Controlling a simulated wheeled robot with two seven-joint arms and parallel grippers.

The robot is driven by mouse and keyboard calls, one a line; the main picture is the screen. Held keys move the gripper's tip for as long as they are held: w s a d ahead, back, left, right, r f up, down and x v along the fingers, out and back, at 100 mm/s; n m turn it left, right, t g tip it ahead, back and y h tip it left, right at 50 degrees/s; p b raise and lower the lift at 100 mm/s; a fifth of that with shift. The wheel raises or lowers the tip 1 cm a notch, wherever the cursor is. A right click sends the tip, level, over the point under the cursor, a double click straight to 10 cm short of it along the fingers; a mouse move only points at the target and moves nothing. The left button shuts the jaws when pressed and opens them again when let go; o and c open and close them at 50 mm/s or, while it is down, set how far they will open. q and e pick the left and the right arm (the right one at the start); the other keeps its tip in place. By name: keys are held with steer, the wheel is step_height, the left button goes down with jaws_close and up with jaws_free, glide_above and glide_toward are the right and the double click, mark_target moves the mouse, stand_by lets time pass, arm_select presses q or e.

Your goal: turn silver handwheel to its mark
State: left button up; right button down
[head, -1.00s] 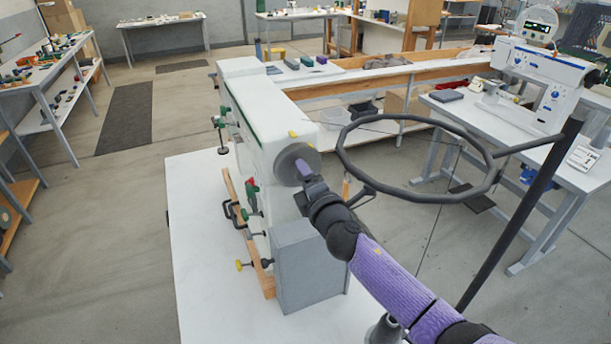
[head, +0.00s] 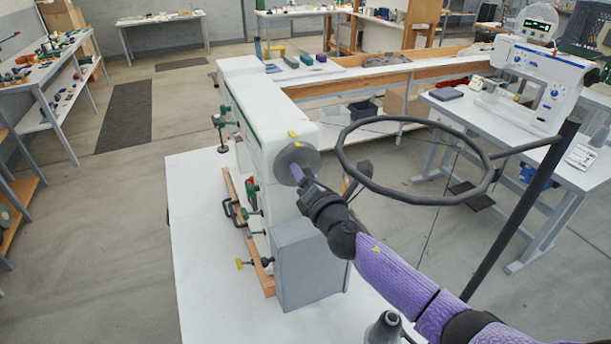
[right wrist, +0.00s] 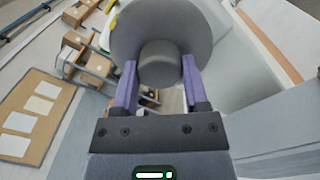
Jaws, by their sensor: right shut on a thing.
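The silver handwheel (head: 309,160) is a grey disc on the near end of the white machine (head: 253,113). A yellow mark (head: 292,134) shows at its upper edge. In the right wrist view the disc (right wrist: 190,35) fills the top, with a round hub (right wrist: 160,64) in its middle. Yellow shows at the disc's upper left edge (right wrist: 113,22). My right gripper (right wrist: 160,78) has its purple fingers on both sides of the hub, shut on it. In the head view the right gripper (head: 298,174) reaches the wheel's face and hides part of it. My left gripper is out of view.
A grey box (head: 305,264) stands just below the wheel, close to my right wrist. A dark ring on a pole (head: 415,198) is to the right of the wheel. Clamps with red and green parts (head: 250,190) line the machine's left side. The white table (head: 215,290) is bare at front left.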

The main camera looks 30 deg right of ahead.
steer(key=shift+f, duration=0.1)
steer(key=shift+c, duration=0.5)
jaws_free()
steer(key=s, duration=1)
steer(key=shift+a+f, duration=0.15)
steer(key=shift+a, duration=0.1)
